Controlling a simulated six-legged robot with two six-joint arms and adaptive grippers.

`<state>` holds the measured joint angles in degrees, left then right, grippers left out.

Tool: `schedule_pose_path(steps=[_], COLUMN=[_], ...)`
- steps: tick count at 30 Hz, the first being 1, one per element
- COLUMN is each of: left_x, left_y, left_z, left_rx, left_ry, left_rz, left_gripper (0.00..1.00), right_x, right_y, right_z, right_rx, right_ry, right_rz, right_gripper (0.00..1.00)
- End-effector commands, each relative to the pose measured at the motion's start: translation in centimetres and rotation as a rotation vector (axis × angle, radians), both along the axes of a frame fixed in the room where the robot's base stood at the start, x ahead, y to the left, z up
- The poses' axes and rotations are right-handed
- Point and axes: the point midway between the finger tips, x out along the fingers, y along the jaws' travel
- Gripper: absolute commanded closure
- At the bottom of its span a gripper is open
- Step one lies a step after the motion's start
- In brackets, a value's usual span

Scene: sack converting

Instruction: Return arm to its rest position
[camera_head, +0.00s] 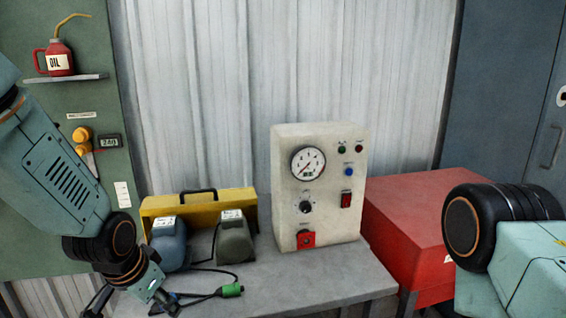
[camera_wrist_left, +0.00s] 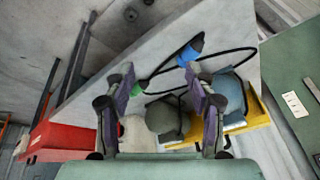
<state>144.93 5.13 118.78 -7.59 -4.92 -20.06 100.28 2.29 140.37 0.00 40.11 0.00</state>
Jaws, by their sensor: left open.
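My left arm comes in from the left in the head view, bent downward. Its gripper (camera_head: 160,293) is low over the left front of the grey bench (camera_head: 330,282). In the left wrist view the two fingers (camera_wrist_left: 160,88) stand apart with nothing held between them. Past them lie a green plug (camera_wrist_left: 139,89) and a blue plug (camera_wrist_left: 190,51) on black cables on the bench. The green plug also shows in the head view (camera_head: 231,290). My right arm shows at the right edge; its gripper is out of view.
A yellow-backed unit with a blue motor-like body (camera_head: 168,248) and a grey one (camera_head: 235,243) stands on the bench. Right of it are a cream gauge box (camera_head: 335,222) and a red cabinet (camera_head: 410,215). A green panel with an oil can (camera_head: 60,60) stands at left.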

Motion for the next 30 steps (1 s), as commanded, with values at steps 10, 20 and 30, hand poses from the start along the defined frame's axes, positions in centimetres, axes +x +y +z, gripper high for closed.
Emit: schedule_pose_path(steps=[10,20,30], left_x=[-11.6,-27.9,-31.0], left_y=[-0.8,-0.6,-0.7], left_z=[-14.2,-21.7,-22.9], left_rx=[-0.140,-0.071,-0.055], left_ry=[0.017,0.306,0.375], left_rz=[0.373,0.450,0.449], left_gripper=[0.45,0.45,0.45], right_x=[0.0,0.0,0.0], right_y=[0.0,0.0,0.0], right_z=[-0.1,-0.2,-0.2], right_rx=[0.000,0.000,0.000], right_ry=[0.000,0.001,0.001], right_rz=[0.000,0.000,0.000], right_gripper=[1.00,1.00,1.00])
